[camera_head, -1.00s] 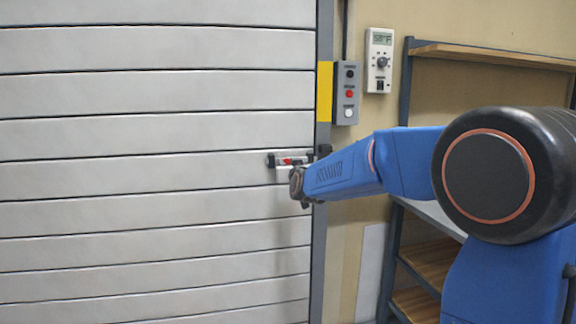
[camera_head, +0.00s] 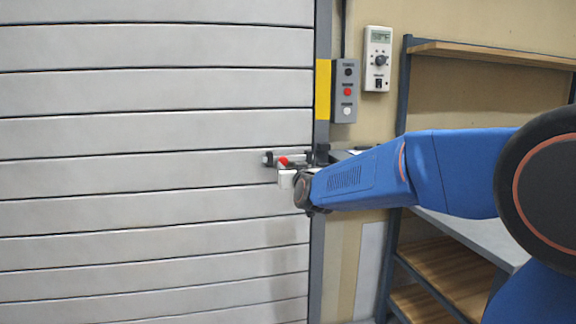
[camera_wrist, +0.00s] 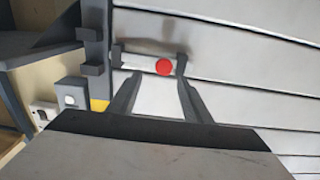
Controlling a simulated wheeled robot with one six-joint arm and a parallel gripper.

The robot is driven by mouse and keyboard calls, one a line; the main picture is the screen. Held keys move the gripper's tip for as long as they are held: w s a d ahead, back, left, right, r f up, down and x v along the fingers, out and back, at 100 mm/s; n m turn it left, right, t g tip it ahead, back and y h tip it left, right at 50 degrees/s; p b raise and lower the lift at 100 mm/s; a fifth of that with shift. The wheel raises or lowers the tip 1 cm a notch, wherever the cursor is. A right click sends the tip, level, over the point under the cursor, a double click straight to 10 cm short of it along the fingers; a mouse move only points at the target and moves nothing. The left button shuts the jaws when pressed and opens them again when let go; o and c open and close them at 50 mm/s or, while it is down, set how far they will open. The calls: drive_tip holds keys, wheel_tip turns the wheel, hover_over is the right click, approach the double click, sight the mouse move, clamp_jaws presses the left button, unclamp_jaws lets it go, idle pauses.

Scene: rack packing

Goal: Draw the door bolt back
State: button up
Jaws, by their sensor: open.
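The door bolt (camera_head: 298,157) is a short pale bar in dark brackets on the slatted door (camera_head: 150,130), near its right edge. It has a round red knob (camera_head: 283,161). In the wrist view the bar (camera_wrist: 138,61) lies level, with the red knob (camera_wrist: 163,67) right of its middle. My gripper (camera_wrist: 158,82) is open and empty. Its dark fingers point at the bolt, and the knob appears between their tips, seemingly in front of them. In the head view my gripper (camera_head: 287,179) is just below the knob.
A grey door post (camera_head: 318,230) stands right of the bolt. Above are a push-button box (camera_head: 346,92) and a wall-mounted panel (camera_head: 378,60). A metal-framed shelf (camera_head: 460,275) stands at the right, beside my arm. The door's left part is clear.

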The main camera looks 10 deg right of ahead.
drive_tip(key=s, duration=1)
drive_tip(key=shift+s, duration=0.25)
drive_tip(key=shift+s, duration=0.1)
approach(284, 161)
drive_tip(key=w, duration=0.8)
drive_tip(key=shift+a, duration=0.1)
idle(0.3)
